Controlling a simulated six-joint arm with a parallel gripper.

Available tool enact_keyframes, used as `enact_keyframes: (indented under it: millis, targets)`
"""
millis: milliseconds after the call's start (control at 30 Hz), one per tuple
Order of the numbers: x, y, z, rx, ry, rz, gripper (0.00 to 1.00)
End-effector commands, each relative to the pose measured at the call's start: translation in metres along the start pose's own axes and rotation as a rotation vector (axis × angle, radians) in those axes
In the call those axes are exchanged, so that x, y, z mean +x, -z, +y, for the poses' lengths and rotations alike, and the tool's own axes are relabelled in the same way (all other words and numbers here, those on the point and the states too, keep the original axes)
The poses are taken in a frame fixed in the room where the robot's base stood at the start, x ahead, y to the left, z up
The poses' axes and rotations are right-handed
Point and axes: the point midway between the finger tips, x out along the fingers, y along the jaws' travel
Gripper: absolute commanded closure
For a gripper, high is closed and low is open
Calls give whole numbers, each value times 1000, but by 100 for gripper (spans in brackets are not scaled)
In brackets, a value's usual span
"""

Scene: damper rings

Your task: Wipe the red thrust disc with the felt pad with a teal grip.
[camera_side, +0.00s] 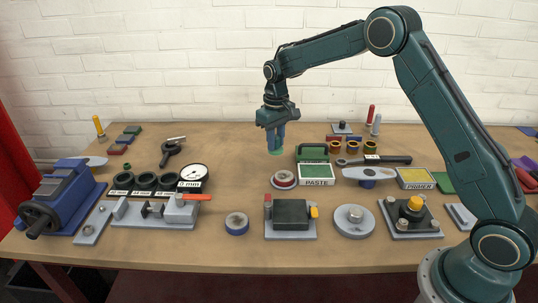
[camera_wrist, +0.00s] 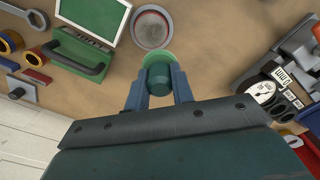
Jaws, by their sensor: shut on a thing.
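In the wrist view the disc (camera_wrist: 151,28) is just beyond the gripper's fingertips. My gripper (camera_side: 275,138) points down and is shut on the teal grip (camera_wrist: 158,82) of the felt pad. The pad's green underside (camera_side: 276,152) shows below the fingers and also in the wrist view (camera_wrist: 157,57). The pad is held above the bench, behind the disc and apart from it.
A dial gauge (camera_side: 194,175) and black rings are at left. A blue-rimmed disc (camera_side: 237,224) and a dark block on a plate (camera_side: 291,213) lie in front.

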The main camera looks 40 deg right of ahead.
Motion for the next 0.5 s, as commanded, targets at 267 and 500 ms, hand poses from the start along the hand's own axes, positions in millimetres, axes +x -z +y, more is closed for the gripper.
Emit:
enact_keyframes:
  millis: [267, 500]
  targets:
    - [11, 0, 0, 0, 0, -1, 94]
    - [32, 0, 0, 0, 0, -2, 94]
